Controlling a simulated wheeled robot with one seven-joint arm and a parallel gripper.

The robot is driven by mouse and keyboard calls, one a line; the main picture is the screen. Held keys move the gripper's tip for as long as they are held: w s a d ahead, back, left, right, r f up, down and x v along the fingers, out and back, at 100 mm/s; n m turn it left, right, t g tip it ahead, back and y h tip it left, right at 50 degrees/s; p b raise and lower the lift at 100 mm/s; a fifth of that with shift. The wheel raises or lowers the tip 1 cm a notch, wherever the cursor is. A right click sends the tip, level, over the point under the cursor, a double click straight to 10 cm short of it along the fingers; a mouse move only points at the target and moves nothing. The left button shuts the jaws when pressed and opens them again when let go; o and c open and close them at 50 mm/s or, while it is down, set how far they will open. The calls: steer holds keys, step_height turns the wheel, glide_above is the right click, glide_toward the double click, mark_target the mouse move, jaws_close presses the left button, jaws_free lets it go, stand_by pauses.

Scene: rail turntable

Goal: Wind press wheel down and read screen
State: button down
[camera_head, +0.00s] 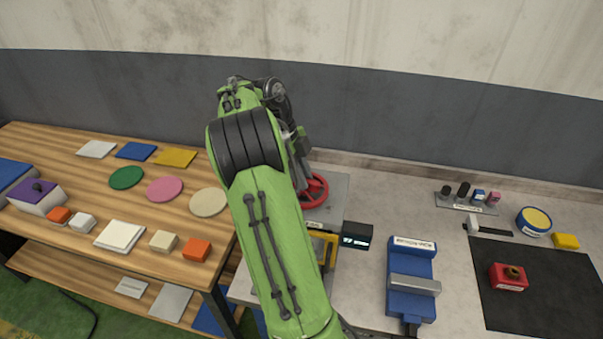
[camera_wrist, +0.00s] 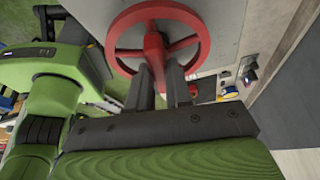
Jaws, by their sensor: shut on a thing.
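The red press wheel (camera_head: 318,190) shows partly behind my green arm in the head view. In the wrist view the red wheel (camera_wrist: 202,28) fills the top middle, with its rim and spokes clear. My gripper (camera_wrist: 162,72) is shut on the wheel's red handle (camera_wrist: 152,48), one dark finger on each side. A small black screen (camera_head: 357,236) stands right of the press in the head view. It has light characters, too small to read surely. A yellow part (camera_head: 331,250) shows below the wheel, partly hidden by my arm.
A blue vise (camera_head: 410,280) stands right of the screen on the grey bench. Further right are a black mat (camera_head: 545,290), a red block (camera_head: 508,278) and a blue-yellow round tin (camera_head: 534,221). A wooden table (camera_head: 75,165) with coloured plates and blocks is at left.

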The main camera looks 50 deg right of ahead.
steer(key=m+y, duration=0.1)
steer(key=m, duration=0.1)
steer(key=m+y+p, duration=0.1)
steer(key=m, duration=0.1)
steer(key=shift+f+m, duration=0.2)
steer(key=shift+m, duration=0.1)
steer(key=m+p, duration=0.1)
steer(key=m, duration=0.1)
steer(key=m+y+p, duration=0.1)
steer(key=m, duration=0.1)
steer(key=shift+s+d+m+y, duration=0.1)
steer(key=shift+d+m+y, duration=0.05)
steer(key=shift+m+y, duration=0.15)
steer(key=m, duration=0.2)
steer(key=m+t+y+p, duration=0.1)
steer(key=m, duration=0.1)
steer(key=shift+s+d+m+t, duration=0.1)
steer(key=shift+m+t, duration=0.2)
steer(key=shift+s+f+m+t+y, duration=0.1)
steer(key=shift+m+t+y, duration=0.45)
steer(key=shift+m, duration=1.35)
steer(key=c, duration=1)
jaws_free()
steer(key=shift+c, duration=0.2)
steer(key=shift+d, duration=0.1)
